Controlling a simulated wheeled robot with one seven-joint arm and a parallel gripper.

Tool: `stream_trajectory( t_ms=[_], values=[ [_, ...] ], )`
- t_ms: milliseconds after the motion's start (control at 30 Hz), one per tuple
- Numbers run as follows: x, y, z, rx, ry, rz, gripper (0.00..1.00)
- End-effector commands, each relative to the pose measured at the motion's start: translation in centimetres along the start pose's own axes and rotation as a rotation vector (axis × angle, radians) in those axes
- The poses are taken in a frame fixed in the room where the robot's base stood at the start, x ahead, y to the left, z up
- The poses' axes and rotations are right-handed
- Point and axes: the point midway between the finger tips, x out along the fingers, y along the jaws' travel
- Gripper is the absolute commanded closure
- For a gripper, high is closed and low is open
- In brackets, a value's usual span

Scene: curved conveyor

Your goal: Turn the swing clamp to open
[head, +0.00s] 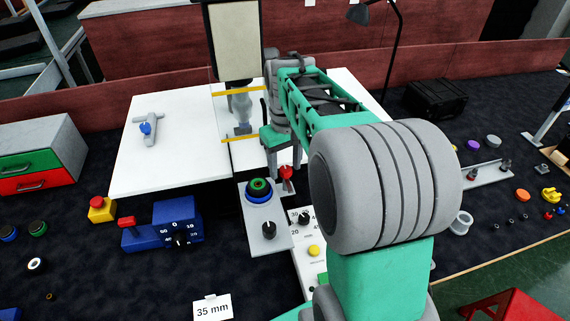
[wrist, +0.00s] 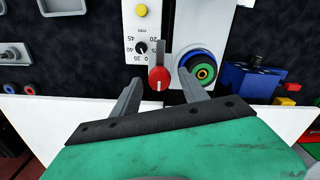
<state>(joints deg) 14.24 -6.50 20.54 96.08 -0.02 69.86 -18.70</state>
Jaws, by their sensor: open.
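What looks like the swing clamp is a red round knob (wrist: 159,79) with a white mark, and a dark grey bar (wrist: 160,52) runs up from it in the wrist view. In the head view the red knob (head: 286,172) shows just below my gripper (head: 283,154). In the wrist view my gripper (wrist: 160,82) is open, with one finger on each side of the red knob. The knob appears between the fingertips. I cannot tell the height gap or whether a finger touches it.
Green and blue rings (head: 258,188) sit on a grey plate (head: 257,215) close by. A white dial panel (head: 312,262) and a blue box (head: 177,215) stand near. White boards (head: 170,175) lie behind. My arm hides part of the table.

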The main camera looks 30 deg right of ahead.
Motion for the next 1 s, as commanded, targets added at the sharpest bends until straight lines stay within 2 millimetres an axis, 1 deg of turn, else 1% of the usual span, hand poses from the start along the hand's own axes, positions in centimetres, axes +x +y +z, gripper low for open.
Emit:
stream_trajectory(
  t_ms=[67, 167, 400, 500, 600, 1000],
  values=[
    [-0.3, 0.0, 0.0, 0.000, 0.001, 0.000, 0.48],
    [-1.5, 0.0, -0.1, 0.000, 0.003, 0.001, 0.48],
    [-6.3, 0.0, -0.1, -0.001, 0.003, 0.001, 0.48],
    [-7.5, -0.1, -0.1, -0.001, 0.001, 0.000, 0.48],
    [-7.8, -0.1, 0.0, -0.001, 0.000, 0.000, 0.48],
    [-7.8, -0.1, 0.0, -0.001, 0.000, 0.000, 0.48]
  ],
)
